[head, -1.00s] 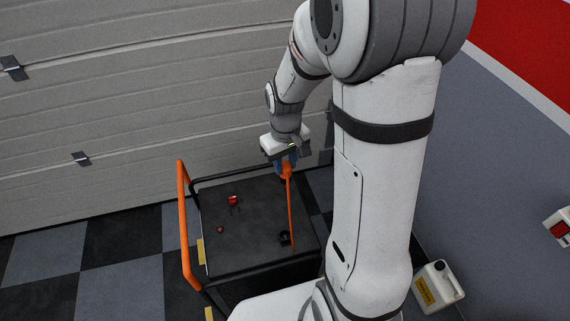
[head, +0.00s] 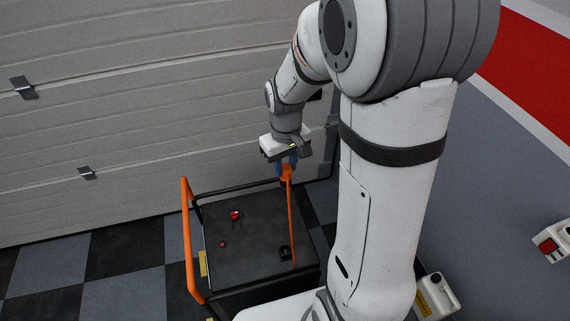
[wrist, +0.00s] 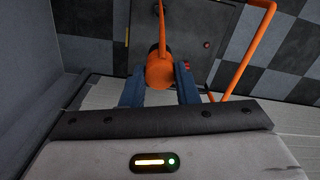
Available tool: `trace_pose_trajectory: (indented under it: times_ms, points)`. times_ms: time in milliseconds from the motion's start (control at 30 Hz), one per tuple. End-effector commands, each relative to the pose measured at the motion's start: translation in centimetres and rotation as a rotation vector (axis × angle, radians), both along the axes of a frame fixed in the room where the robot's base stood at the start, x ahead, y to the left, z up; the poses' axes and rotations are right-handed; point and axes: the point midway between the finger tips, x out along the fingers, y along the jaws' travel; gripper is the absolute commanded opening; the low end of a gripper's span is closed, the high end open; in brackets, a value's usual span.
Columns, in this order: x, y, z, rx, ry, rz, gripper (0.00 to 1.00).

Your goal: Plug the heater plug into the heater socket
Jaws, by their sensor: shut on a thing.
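My gripper (head: 286,166) is shut on the orange heater plug (head: 287,173), above the far right part of the black cart. The wrist view shows the rounded orange plug (wrist: 160,72) between the blue fingers of my gripper (wrist: 160,92). Its orange cable (head: 291,225) runs from the plug down toward a small black piece (head: 285,252) on the cart top. The plug's front end is hidden. I cannot make out the heater socket in either view.
The black cart (head: 255,260) has an orange handle (head: 188,240) at left. A small red-and-black item (head: 236,215) and a red piece (head: 223,244) lie on it. The ribbed grey door (head: 100,120) stands behind.

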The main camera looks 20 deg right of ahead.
Motion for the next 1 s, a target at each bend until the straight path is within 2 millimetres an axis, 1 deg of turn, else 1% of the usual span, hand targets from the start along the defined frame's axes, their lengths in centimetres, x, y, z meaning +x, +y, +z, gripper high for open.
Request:
trace_pose_trajectory:
  times_ms: [67, 167, 1000]
  points:
    - [-0.1, -0.2, 0.0, 0.0, 0.0, -0.001, 0.04]
    - [-0.4, -1.0, 0.0, 0.0, -0.001, -0.003, 0.04]
    - [-4.8, -10.2, 0.0, 0.0, 0.0, -0.005, 0.04]
